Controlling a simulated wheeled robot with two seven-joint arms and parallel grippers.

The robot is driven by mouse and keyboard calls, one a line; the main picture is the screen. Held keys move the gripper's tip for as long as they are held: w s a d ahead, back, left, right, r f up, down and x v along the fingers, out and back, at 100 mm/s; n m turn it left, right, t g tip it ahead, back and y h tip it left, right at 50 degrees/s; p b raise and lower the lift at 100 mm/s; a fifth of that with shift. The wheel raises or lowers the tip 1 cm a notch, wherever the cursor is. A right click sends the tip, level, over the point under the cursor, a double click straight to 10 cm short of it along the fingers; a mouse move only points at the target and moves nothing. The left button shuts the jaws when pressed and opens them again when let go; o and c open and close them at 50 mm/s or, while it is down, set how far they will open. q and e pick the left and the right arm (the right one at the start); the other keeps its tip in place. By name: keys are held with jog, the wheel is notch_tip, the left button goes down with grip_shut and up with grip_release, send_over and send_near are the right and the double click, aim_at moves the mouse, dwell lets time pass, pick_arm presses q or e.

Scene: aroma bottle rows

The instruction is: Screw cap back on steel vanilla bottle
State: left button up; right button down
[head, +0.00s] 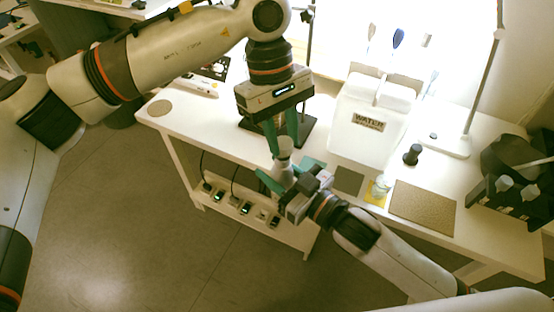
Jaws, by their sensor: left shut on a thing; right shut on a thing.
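A small pale, greyish bottle (283,161) is held upright off the table's front edge in the head view. My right gripper (274,180) comes in from the lower right and is shut on the bottle's lower body. My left gripper (283,140) points down from above, its green fingers shut on a small pale piece at the bottle's top, which looks like the cap (285,143). The cap and bottle neck are in line and appear to touch. The fingers partly hide both, so I cannot tell how the threads sit.
A white water container (370,122) stands behind on the white table (436,230). A brown mat (423,207), a small jar on a yellow mat (376,198) and a black stopper-like item (413,154) are to the right. A black rack (507,200) with bottles stands far right. A shelf below holds several small devices.

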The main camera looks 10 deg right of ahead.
aim_at(287, 140)
pick_arm(q)
jog(key=shift+f, duration=0.15)
jog(key=shift+f, duration=0.8)
jog(key=shift+f, duration=0.55)
dwell(0.3)
jog(key=m+y, duration=0.1)
jog(key=m, duration=0.5)
jog(key=shift+d+m+y, duration=0.15)
jog(key=shift+m+y, duration=0.25)
jog(key=m+y, duration=0.1)
jog(key=m, duration=0.3)
jog(key=shift+d+m, duration=0.1)
jog(key=shift+m, duration=0.2)
jog(key=m+y, duration=0.1)
jog(key=m, duration=0.3)
jog(key=shift+m+t, duration=0.4)
jog(key=m+t, duration=0.1)
jog(key=m, duration=0.3)
